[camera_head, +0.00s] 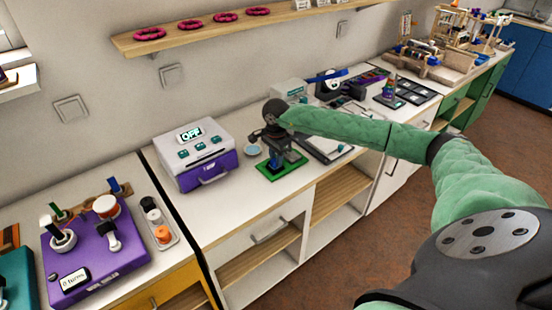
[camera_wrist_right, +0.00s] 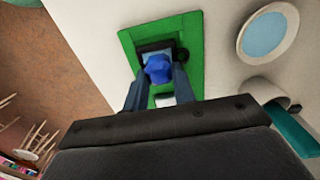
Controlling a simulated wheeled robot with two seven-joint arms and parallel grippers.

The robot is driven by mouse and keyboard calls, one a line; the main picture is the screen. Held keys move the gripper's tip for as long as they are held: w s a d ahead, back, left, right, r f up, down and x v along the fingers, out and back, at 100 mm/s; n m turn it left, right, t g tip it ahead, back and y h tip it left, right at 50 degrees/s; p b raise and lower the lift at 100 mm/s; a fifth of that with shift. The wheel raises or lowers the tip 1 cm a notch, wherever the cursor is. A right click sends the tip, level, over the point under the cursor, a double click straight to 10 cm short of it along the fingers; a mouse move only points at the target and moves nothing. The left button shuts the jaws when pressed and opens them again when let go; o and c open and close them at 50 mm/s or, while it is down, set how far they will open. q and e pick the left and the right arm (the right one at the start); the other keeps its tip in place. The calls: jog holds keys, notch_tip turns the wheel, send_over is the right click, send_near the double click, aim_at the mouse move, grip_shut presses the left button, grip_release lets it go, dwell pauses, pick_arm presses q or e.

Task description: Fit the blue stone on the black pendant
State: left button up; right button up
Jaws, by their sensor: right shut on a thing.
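The blue stone (camera_wrist_right: 158,68) is between the fingertips of my right gripper (camera_wrist_right: 159,72) in the right wrist view. The gripper is shut on it. Just beyond the stone is a black piece (camera_wrist_right: 152,47), which looks like the black pendant, on a green board (camera_wrist_right: 190,28). The stone and fingers partly cover it, and I cannot tell whether the stone touches it. In the head view my right gripper (camera_head: 279,150) reaches down over the green board (camera_head: 272,176), and hides most of what is on it. My left gripper is not in view.
A round dish with a pale blue inside (camera_wrist_right: 269,33) lies beside the board. A purple and white box marked OFF (camera_head: 195,155) stands to the left. A grey tray or sheet (camera_head: 325,146) lies to the right. The counter's front edge is close to the board.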

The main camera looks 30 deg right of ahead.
jog(key=shift+f+b, duration=0.15)
jog(key=shift+b, duration=0.2)
dwell(0.5)
jog(key=o, duration=1.4)
jog(key=shift+o, duration=0.2)
jog(key=shift+r+p, duration=0.7)
jog(key=shift+r, duration=2.85)
